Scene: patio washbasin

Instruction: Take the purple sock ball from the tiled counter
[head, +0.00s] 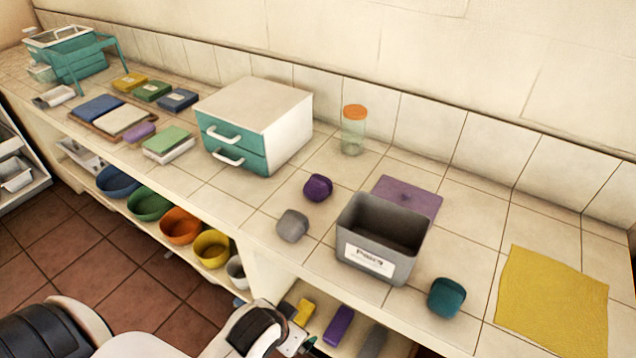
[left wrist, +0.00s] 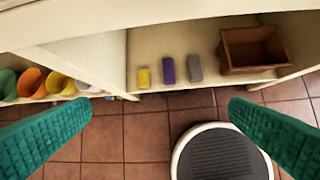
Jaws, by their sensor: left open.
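The purple sock ball (head: 318,187) lies on the tiled counter (head: 240,207), behind a grey sock ball and left of the grey labelled bin. My left gripper (left wrist: 160,130) is open in the left wrist view, its two teal fingers wide apart with nothing between them. It is below the counter top, facing the lower shelf and floor. In the head view my left arm comes in at the bottom, and its fingers are mostly out of sight. My right gripper is not in view.
A grey sock ball (head: 293,225), the grey bin (head: 378,245), a purple cloth (head: 408,197) and a teal sock ball (head: 446,297) are near the purple one. A drawer box (head: 262,112) and a jar (head: 354,130) stand behind. The counter's front edge lies above my gripper.

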